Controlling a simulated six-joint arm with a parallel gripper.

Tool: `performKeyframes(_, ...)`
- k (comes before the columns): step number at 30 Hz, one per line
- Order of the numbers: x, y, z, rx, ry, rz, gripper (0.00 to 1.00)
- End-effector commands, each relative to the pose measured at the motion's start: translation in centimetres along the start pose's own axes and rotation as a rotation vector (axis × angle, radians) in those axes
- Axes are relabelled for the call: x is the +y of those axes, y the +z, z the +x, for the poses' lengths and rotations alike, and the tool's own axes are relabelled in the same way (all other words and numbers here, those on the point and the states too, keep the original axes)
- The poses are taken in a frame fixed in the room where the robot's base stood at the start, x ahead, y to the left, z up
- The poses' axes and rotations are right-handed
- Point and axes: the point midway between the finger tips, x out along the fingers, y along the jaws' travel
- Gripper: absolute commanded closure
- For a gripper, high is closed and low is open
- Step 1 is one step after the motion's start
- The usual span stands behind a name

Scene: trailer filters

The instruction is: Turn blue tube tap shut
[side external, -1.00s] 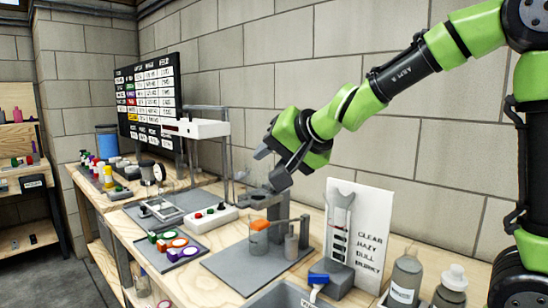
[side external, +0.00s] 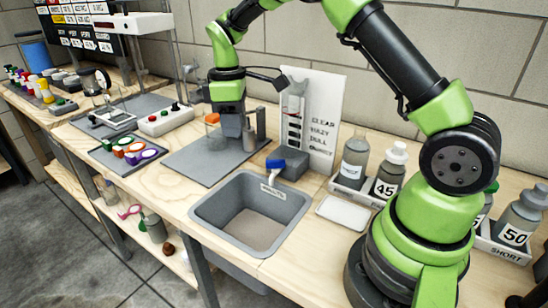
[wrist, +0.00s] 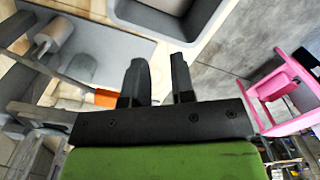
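The blue tap (side external: 275,163) sits on the front of a grey block (side external: 291,164) at the back edge of the sink, below the upright graduated tube (side external: 294,115). A white tag (side external: 272,190) shows just below the tap. My gripper (side external: 233,132) points down to the left of the tap, apart from it, close by the beaker with orange contents (side external: 214,132). In the wrist view my gripper (wrist: 157,65) has its two fingers apart with nothing between them. I cannot make out the blue tap in the wrist view.
The grey sink (side external: 204,214) is in front of the block. A grey bottle (side external: 262,122) stands right of my gripper on a dark mat (side external: 187,163). The white card (side external: 328,120) stands behind the tube. Labelled bottles (side external: 354,160) and a white tray (side external: 343,213) are to the right.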

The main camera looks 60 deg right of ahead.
Motion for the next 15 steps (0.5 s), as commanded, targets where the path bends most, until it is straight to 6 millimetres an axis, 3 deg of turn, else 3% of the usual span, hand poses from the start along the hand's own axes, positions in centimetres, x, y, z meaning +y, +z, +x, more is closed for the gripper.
performKeyframes(1,1.0,1.0,1.0,-0.09,0.012,-0.033,0.77)
performKeyframes(6,3.2,3.7,2.2,-0.312,0.049,-0.1,0.77)
performKeyframes(11,4.0,4.6,2.8,-0.378,0.062,-0.114,0.77)
performKeyframes(15,4.0,5.3,4.5,-0.381,0.06,-0.113,0.77)
